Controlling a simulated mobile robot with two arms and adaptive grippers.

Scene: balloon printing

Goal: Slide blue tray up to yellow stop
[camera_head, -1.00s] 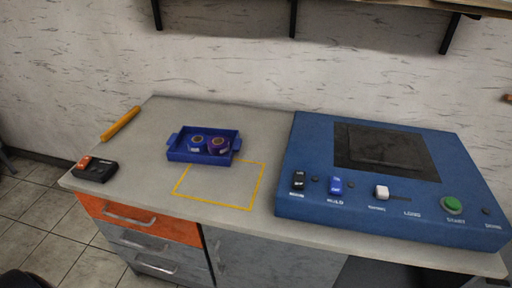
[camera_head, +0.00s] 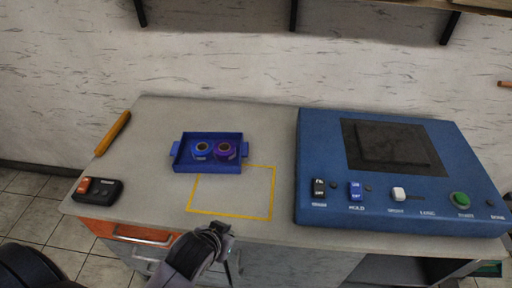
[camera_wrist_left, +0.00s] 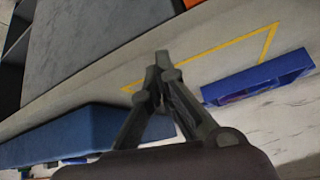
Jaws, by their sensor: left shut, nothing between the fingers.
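The blue tray (camera_head: 208,168) sits on the counter just behind the yellow outlined rectangle. It holds a blue round item (camera_head: 202,150) and a purple round item (camera_head: 224,150). The yellow stop (camera_head: 113,133) is a bar along the counter's left edge, with bare counter between it and the tray. My left gripper (camera_head: 220,232) is at the counter's front edge, in front of the outline and apart from the tray. In the left wrist view the left gripper (camera_wrist_left: 162,70) is shut and empty, with the blue tray (camera_wrist_left: 258,82) to its right. My right gripper is not in view.
A blue machine (camera_head: 400,205) with switches and a green button fills the right of the counter. A black control box (camera_head: 97,191) with an orange button lies at the front left. The yellow outline (camera_head: 232,215) encloses bare counter. A wall stands behind.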

